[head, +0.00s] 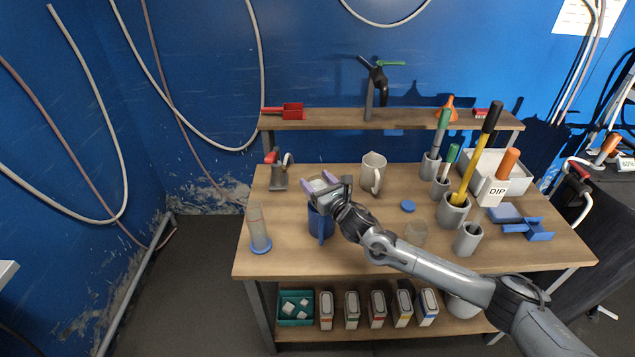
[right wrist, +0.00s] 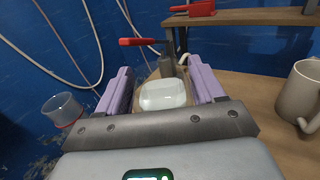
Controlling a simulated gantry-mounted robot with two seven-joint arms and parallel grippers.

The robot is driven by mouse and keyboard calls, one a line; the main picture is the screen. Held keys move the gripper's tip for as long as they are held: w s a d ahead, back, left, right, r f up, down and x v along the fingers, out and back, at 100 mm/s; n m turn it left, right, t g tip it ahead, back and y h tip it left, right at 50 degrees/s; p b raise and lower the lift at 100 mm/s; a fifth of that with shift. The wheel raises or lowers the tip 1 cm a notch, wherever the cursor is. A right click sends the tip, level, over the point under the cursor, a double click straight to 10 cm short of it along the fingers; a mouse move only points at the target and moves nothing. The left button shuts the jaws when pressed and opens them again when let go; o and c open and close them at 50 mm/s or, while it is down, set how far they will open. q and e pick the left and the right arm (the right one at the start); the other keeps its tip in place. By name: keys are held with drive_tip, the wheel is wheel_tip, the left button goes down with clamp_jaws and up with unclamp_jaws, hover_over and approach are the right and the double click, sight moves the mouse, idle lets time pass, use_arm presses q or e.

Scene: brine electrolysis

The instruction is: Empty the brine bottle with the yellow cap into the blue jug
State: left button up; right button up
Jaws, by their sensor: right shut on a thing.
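The blue jug (head: 321,224) stands on the workbench, left of its middle, partly covered by my right gripper. My right gripper (head: 319,184) is over the jug's top, its purple fingers shut on a pale, whitish container. The container (right wrist: 163,95) shows between the fingers in the right wrist view, with one rounded end towards the camera. I see no yellow cap on it, and its other end is hidden. I cannot tell whether liquid is running from it. My left gripper is not in view.
A measuring cylinder (head: 257,230) stands left of the jug, a grey pitcher (head: 372,174) behind right. A clear beaker (head: 416,233) and blue disc (head: 408,206) lie right. Tool-filled grey holders (head: 453,212) crowd the right side. Several labelled containers (head: 377,309) stand on the lower shelf.

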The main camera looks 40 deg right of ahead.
drive_tip(key=m, duration=0.2)
drive_tip(key=m+p, duration=0.1)
drive_tip(key=m, duration=0.2)
drive_tip(key=shift+a+f, duration=0.15)
drive_tip(key=shift+f, duration=0.25)
drive_tip(key=m, duration=0.2)
drive_tip(key=f+m, duration=0.1)
drive_tip(key=shift+f+m+p, duration=0.1)
drive_tip(key=shift+m+p, duration=0.3)
drive_tip(key=shift+f+m, duration=0.3)
drive_tip(key=shift+m, duration=0.55)
drive_tip(key=shift+f+m, duration=0.3)
drive_tip(key=shift+m, duration=0.55)
drive_tip(key=shift+r+m+p, duration=0.25)
drive_tip(key=shift+m+p, duration=0.25)
drive_tip(key=shift+p, duration=0.1)
drive_tip(key=shift+d+r+m+p, duration=0.15)
drive_tip(key=shift+m+p, duration=0.1)
drive_tip(key=shift+m, duration=0.35)
drive_tip(key=shift+d+r+m+p, duration=0.15)
drive_tip(key=shift+m+p, duration=0.1)
drive_tip(key=shift+m, duration=0.35)
drive_tip(key=m, duration=0.2)
drive_tip(key=m+p, duration=0.1)
drive_tip(key=shift+d+m, duration=0.3)
drive_tip(key=shift+m, duration=0.1)
drive_tip(key=shift+d+m+p, duration=0.1)
drive_tip(key=shift+m+p, duration=0.25)
drive_tip(key=shift+m, duration=0.35)
